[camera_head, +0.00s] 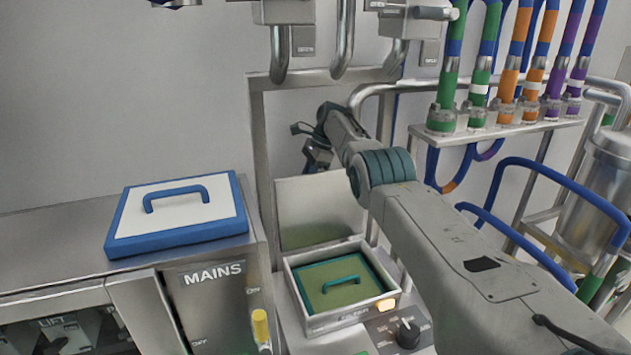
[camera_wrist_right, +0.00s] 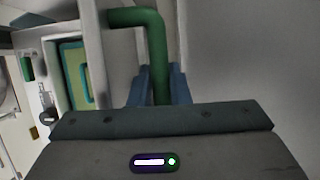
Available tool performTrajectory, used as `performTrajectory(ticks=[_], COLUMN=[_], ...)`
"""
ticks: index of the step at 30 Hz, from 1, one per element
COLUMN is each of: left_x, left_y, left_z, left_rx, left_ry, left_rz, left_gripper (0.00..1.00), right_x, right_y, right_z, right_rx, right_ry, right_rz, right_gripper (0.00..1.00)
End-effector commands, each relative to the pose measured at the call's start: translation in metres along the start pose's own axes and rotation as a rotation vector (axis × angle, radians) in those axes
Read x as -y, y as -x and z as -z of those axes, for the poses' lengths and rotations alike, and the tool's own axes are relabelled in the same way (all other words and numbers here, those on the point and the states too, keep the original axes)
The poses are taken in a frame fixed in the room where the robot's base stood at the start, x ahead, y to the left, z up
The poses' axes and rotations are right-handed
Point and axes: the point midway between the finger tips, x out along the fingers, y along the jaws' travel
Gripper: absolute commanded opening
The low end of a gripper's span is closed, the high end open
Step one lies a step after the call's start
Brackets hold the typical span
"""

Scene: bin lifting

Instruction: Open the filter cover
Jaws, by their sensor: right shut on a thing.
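The filter box (camera_head: 300,311) stands low in the middle of the head view, open at the top. A green filter (camera_head: 340,292) with a teal handle lies in it. A pale upright panel (camera_head: 318,205), seemingly the raised filter cover, stands behind the box. My right gripper (camera_wrist_right: 161,72) is shut on a bent green handle (camera_wrist_right: 152,40), with its blue fingers on both sides of the rod. In the head view the dark right gripper (camera_head: 314,150) is above the panel; its fingertips and the held handle are hard to make out there. My left gripper is not in view.
A blue-and-white lid (camera_head: 180,208) with a blue handle lies on the steel bench at left. A metal post (camera_head: 262,150) stands left of the panel. Coloured pipes (camera_head: 507,75) and a blue hose rail (camera_head: 560,172) crowd the right. A black knob (camera_head: 408,333) sits beside the box.

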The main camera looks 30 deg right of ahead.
Motion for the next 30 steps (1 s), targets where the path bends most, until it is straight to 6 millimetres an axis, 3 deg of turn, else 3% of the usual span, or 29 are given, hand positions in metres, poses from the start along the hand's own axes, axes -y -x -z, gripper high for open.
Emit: performTrajectory(ticks=[5, 16, 17, 20, 30], left_x=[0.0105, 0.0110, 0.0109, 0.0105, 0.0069], left_y=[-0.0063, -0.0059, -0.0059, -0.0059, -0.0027], left_z=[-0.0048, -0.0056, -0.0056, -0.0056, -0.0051], left_rx=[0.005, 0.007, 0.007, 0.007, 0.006], left_ry=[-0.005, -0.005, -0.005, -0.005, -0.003], left_rz=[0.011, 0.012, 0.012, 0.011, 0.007], left_gripper=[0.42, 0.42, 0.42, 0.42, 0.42], right_x=[-0.0026, -0.0031, -0.0031, -0.0030, -0.0027], right_y=[-0.0042, -0.0042, -0.0042, -0.0041, -0.0001], right_z=[-0.0026, -0.0031, -0.0031, -0.0033, -0.0047], right_rx=[-0.004, -0.005, -0.005, -0.005, -0.003], right_ry=[-0.007, -0.009, -0.009, -0.009, -0.008], right_rz=[-0.018, -0.021, -0.021, -0.021, -0.019], right_gripper=[0.00, 0.00, 0.18, 0.38, 0.38])
